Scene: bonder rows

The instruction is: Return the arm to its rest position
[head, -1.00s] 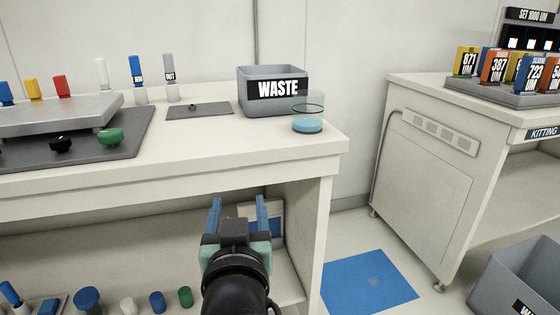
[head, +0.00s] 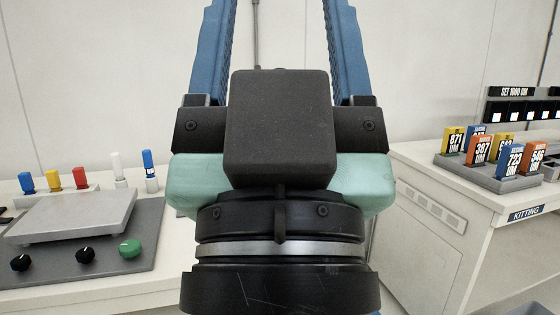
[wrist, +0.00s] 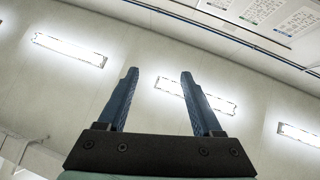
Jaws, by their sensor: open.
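My gripper (head: 283,30) fills the middle of the head view, close to the camera and pointing up. Its two blue fingers stand wide apart with nothing between them, and their tips run past the top edge. In the wrist view my gripper (wrist: 159,75) also shows open and empty, with ceiling lights (wrist: 196,97) and a pale wall behind it. My wrist hides the middle of the room, including the right part of the left bench.
The left bench (head: 60,292) holds a grey plate device (head: 75,215) with knobs and several coloured bottles. The right bench (head: 440,225) carries a KITTING label and a tray of numbered blocks (head: 480,178). Open air surrounds my gripper.

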